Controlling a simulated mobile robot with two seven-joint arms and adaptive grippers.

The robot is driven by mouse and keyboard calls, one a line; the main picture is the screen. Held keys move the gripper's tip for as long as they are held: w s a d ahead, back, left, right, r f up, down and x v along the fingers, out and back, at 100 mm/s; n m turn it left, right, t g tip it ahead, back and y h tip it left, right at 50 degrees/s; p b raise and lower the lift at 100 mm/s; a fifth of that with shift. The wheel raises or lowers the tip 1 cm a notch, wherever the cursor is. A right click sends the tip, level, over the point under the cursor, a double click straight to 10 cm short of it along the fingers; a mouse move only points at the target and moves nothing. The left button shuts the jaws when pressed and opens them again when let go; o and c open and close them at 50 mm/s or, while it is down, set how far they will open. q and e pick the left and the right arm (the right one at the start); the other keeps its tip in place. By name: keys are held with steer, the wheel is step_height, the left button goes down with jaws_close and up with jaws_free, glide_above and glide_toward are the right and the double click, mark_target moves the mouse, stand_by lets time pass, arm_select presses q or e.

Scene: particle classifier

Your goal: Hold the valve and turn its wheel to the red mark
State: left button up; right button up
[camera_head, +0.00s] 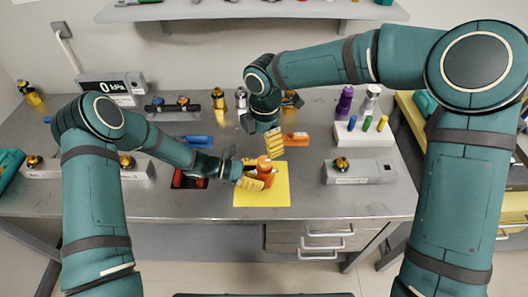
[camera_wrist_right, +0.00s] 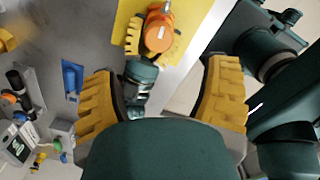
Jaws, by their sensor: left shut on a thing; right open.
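The orange valve (camera_head: 265,172) stands on a yellow mat (camera_head: 279,199) near the table's front edge. Its rounded orange top, apparently the wheel, shows in the head view; the valve also shows in the right wrist view (camera_wrist_right: 158,33). My left gripper (camera_head: 256,178) is shut on the valve from the left. One of its yellow fingers shows beside the valve in the right wrist view. My right gripper (camera_wrist_right: 163,70) is open and empty, above and behind the valve in the head view (camera_head: 266,138), apart from it. I cannot make out a red mark.
A display reading 0 kPa (camera_head: 105,86) stands at the back left. A blue tray (camera_head: 198,141) and an orange tray (camera_head: 296,139) lie behind the mat. A white rack (camera_head: 362,137) and a grey block with a brass fitting (camera_head: 362,176) are at right.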

arm_select(q)
steer(key=shift+a+f, duration=0.1)
steer(key=shift+f, duration=0.05)
arm_select(e)
steer(key=shift+r, duration=1.5)
arm_select(q)
steer(key=o, duration=1.3)
steer(key=v, duration=1.2)
steer(key=shift+s, duration=0.1)
arm_select(e)
steer(key=shift+s+f, duration=0.1)
